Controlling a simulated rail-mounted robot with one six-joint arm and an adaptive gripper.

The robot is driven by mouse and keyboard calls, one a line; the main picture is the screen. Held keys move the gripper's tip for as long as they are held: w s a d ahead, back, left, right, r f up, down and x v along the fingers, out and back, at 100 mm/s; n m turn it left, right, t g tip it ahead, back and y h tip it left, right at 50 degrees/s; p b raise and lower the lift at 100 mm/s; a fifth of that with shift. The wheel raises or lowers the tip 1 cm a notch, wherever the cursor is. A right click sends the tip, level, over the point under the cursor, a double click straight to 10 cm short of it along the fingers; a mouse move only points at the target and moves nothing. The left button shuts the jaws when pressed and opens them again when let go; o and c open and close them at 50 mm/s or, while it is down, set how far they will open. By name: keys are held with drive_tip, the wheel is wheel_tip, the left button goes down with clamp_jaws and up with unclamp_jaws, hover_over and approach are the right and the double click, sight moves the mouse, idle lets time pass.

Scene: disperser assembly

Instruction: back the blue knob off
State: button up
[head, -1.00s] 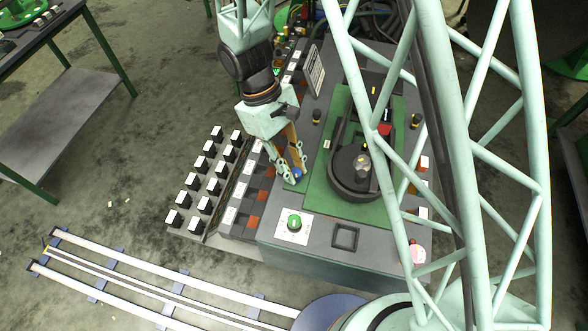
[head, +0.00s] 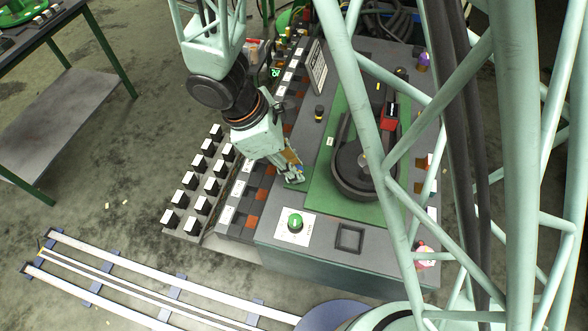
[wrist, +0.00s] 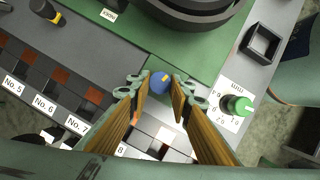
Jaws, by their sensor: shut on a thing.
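In the head view my gripper (head: 296,177) is low over the console at the same spot, tilted, and hides most of the knob, with only a bit of blue showing.
A green knob (head: 295,221) on a white dial plate and a square black frame (head: 350,237) are nearby. A large dark round housing (head: 350,178) stands on the green plate (head: 323,193). Numbered slots with orange-brown pieces (head: 259,194) line the left.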

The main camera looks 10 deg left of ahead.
drive_tip(key=shift+n, duration=0.4)
drive_tip(key=o, duration=0.8)
drive_tip(key=shift+o, duration=0.2)
drive_tip(key=shift+r, duration=0.1)
